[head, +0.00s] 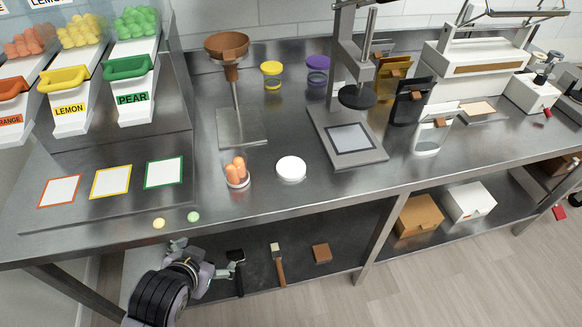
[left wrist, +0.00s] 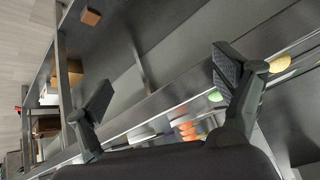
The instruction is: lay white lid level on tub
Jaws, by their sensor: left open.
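The white lid (head: 291,169) lies flat on the steel table, right of the tub and apart from it. The small clear tub (head: 238,184) stands upright near the table's front edge. Orange gummies (head: 236,167) fill it and stick up above its rim. My left gripper (head: 204,258) is open and empty, in front of the table edge and below the tabletop, nearer the camera than tub and lid. Its spread fingers also show in the left wrist view (left wrist: 162,92), with orange shapes beyond them. My right gripper is not in view.
A yellow gummy (head: 159,223) and a green gummy (head: 194,216) lie near the front edge. A funnel stand (head: 240,127) stands behind the tub, a press (head: 347,139) right of the lid. Yellow (head: 272,68) and purple (head: 318,62) lids sit at the back. Tools lie on the lower shelf.

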